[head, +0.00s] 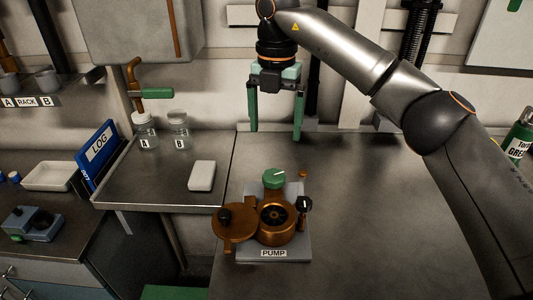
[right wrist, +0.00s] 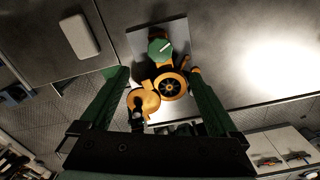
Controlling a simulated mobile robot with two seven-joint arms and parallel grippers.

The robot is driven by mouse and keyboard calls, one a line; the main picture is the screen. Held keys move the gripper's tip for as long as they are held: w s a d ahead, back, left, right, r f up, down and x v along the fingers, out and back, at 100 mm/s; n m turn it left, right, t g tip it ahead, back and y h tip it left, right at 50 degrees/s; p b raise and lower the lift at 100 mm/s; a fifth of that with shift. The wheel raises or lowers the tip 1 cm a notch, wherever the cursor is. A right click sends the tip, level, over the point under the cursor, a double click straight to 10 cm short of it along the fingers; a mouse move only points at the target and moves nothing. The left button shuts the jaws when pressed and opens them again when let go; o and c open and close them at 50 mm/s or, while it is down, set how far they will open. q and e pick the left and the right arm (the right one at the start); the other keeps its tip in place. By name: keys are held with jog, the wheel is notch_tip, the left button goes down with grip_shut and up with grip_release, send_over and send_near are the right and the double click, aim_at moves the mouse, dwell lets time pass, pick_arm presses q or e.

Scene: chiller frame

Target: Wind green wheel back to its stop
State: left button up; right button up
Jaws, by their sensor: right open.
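The green wheel (head: 274,178), a small round knob with a white mark on top, sits at the back of the orange pump (head: 277,236) on a grey base plate labelled PUMP. It also shows in the right wrist view (right wrist: 160,49). The pump's round cover (head: 234,226) with a black knob is swung out to the left, so the dark impeller shows. My right gripper (head: 274,133) is open and empty, fingers down, above and behind the wheel, and not touching it. In the right wrist view the fingers (right wrist: 157,78) stand wide apart. My left gripper is out of view.
Bottles A (head: 146,133) and B (head: 179,132) and a white block (head: 202,175) stand on the left side shelf. A pipe with a green handle (head: 157,93) is above bottle A. A green canister (head: 520,135) stands far right. The bench right of the pump is clear.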

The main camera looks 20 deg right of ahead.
aim_at(274, 175)
notch_tip(274, 175, down, 12)
jog(key=shift+f, duration=0.2)
dwell(0.4)
jog(key=c, duration=1.4)
jog(key=shift+o, duration=0.2)
